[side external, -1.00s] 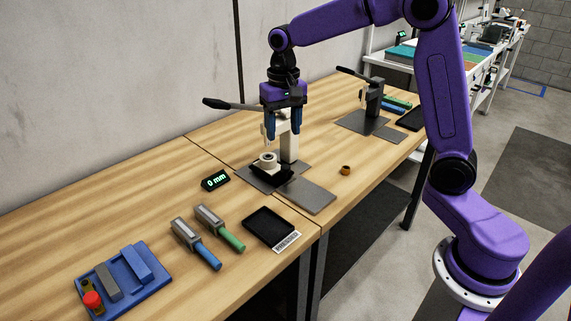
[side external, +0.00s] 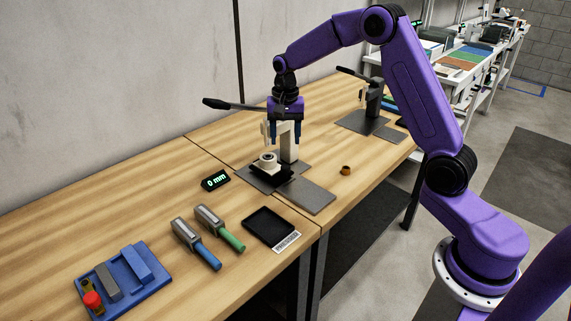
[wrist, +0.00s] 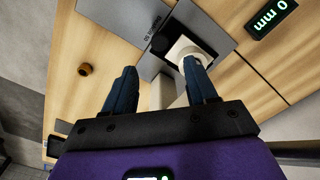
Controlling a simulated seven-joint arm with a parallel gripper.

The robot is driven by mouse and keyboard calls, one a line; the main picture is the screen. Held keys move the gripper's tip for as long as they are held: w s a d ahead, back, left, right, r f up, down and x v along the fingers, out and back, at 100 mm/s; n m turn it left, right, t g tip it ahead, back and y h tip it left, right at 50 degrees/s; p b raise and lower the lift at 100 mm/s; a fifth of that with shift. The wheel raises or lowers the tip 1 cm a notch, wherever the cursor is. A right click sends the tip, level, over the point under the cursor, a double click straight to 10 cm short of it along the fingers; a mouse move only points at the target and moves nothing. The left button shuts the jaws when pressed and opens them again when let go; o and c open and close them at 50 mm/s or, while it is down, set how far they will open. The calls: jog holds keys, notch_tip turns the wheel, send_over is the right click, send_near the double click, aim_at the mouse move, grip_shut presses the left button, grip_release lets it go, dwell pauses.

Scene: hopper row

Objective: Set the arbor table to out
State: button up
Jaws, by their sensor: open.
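The near arbor press has an upright pale column (side external: 290,147) and a dark lever (side external: 228,104) pointing left. At its foot a white block with a ring-shaped top (side external: 267,160) sits over a dark base; it also shows in the wrist view (wrist: 187,48). A grey plate (side external: 310,197) extends from the base toward the table's front; it shows in the wrist view (wrist: 143,22) with small lettering. I cannot tell exactly which part is the sliding table. My gripper (side external: 284,138) is open and empty, above the base by the column. Its blue fingers show in the wrist view (wrist: 160,76), apart.
A display (side external: 216,181) reads 0 mm. A brown ring (side external: 346,170) lies right of the press. A black tray (side external: 269,226), two handled tools (side external: 196,243) and a blue tray (side external: 149,290) with blocks stand at the front left. A second press (side external: 373,103) stands behind.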

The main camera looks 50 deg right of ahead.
aim_at(286, 166)
notch_tip(286, 166, down, 10)
jog(key=shift+r, duration=0.1)
dwell(0.4)
grip_shut()
